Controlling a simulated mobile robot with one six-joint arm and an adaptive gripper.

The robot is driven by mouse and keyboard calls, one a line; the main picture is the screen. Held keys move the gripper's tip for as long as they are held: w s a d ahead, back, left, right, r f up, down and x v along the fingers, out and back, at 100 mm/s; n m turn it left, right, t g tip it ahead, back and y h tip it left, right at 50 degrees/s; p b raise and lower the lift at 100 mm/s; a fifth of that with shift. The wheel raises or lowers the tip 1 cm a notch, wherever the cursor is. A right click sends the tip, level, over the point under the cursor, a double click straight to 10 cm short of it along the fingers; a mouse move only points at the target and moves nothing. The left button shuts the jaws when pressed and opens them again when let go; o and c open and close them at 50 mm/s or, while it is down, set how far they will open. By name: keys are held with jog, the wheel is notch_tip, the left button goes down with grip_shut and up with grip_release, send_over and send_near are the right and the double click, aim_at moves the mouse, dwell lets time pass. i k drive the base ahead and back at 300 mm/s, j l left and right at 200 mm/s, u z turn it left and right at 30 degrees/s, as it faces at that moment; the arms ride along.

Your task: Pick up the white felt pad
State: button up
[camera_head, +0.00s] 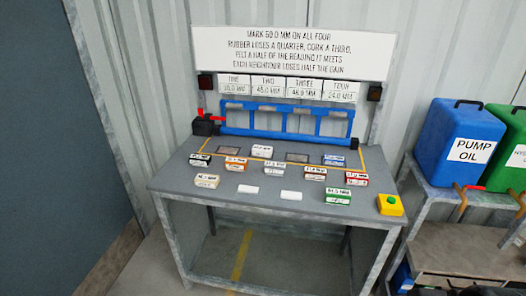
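Two plain white flat pads lie on the front part of the grey bench top (225,192): a left white pad (248,189) and a right white pad (291,195). They lie apart, with nothing on them. A thicker white block (262,151) with dark print on its label stands farther back, near the blue frame. I cannot tell from this view which of these white pieces is felt. My gripper is not in view.
Several labelled blocks share the bench, including a beige one (207,181), a green one (338,196) and a red one (356,179). A blue frame (285,122) spans the back. A yellow box with a green button (390,204) sits front right. Pump oil can (458,140) stands right.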

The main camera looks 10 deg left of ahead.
aim_at(264, 151)
jog(key=i+j+u, duration=0.2)
jog(key=i+j, duration=0.2)
jog(key=i+j+u, duration=0.25)
jog(key=i, duration=0.3)
jog(key=i+j+u, duration=0.2)
jog(key=i, duration=0.3)
jog(key=i+j+u, duration=0.2)
jog(key=i, duration=0.35)
